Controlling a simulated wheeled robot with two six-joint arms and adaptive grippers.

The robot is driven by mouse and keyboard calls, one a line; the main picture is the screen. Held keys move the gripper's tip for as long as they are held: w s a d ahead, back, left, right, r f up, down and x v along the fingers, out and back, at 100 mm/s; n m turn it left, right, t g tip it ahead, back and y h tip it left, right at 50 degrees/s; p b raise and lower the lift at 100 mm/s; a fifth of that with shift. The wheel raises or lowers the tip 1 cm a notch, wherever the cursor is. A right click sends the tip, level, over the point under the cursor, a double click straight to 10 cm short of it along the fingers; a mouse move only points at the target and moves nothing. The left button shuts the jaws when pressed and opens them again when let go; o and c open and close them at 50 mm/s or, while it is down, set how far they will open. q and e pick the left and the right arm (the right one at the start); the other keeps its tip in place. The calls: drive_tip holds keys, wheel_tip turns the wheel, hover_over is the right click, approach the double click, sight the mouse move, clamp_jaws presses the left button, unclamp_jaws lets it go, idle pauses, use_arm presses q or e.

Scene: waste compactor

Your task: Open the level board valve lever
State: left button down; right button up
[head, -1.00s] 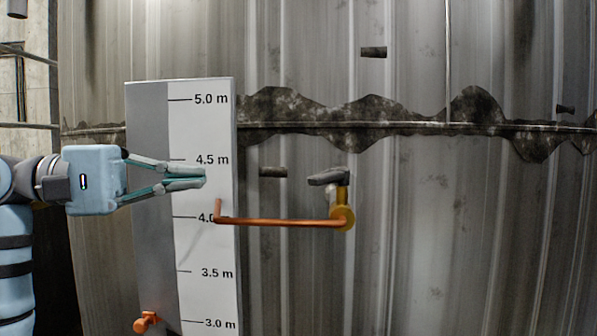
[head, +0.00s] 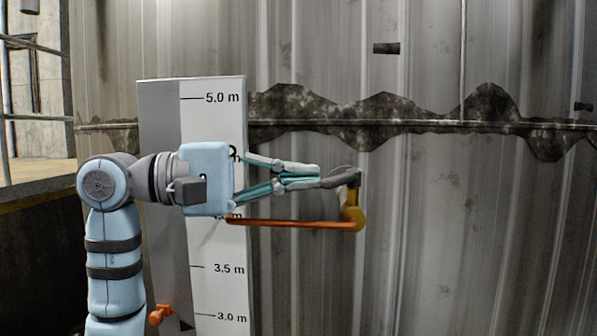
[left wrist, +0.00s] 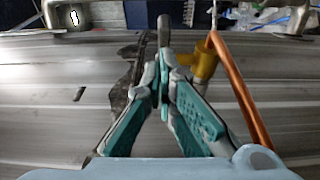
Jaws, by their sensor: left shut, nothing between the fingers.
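The valve lever (head: 343,178) is a dark grey handle pointing left from the top of a yellow valve (head: 353,212), which also shows in the left wrist view (left wrist: 204,62). An orange pipe (head: 290,223) runs left from the valve to the white level board (head: 215,292). My left gripper (head: 318,175) is shut and empty, its fingertips at the lever's left end in the head view. In the left wrist view the fingertips (left wrist: 164,82) lie left of the valve and pipe. I cannot tell whether they touch the lever. My right gripper is in neither view.
A corrugated metal wall (head: 450,230) with a dark stained band stands behind the board and valve. An orange fitting (head: 160,314) sits low on the board's left side. The space right of the valve looks clear. A railing (head: 38,118) is at far left.

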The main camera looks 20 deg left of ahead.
sight(319, 181)
use_arm(q)
drive_tip(key=shift+s, duration=0.15)
drive_tip(key=shift+w, duration=0.2)
drive_tip(key=shift+s+d, duration=0.15)
drive_tip(key=shift+s, duration=0.15)
drive_tip(key=shift+s+d+p, duration=0.3)
drive_tip(key=shift+p, duration=0.05)
idle(0.4)
drive_tip(key=shift+s+d, duration=0.1)
drive_tip(key=shift+s, duration=0.05)
drive_tip(key=shift+s+d+p, duration=0.4)
drive_tip(key=shift+s+d, duration=0.15)
drive_tip(key=shift+d, duration=0.25)
drive_tip(key=shift+s+d, duration=0.1)
drive_tip(key=shift+d, duration=0.05)
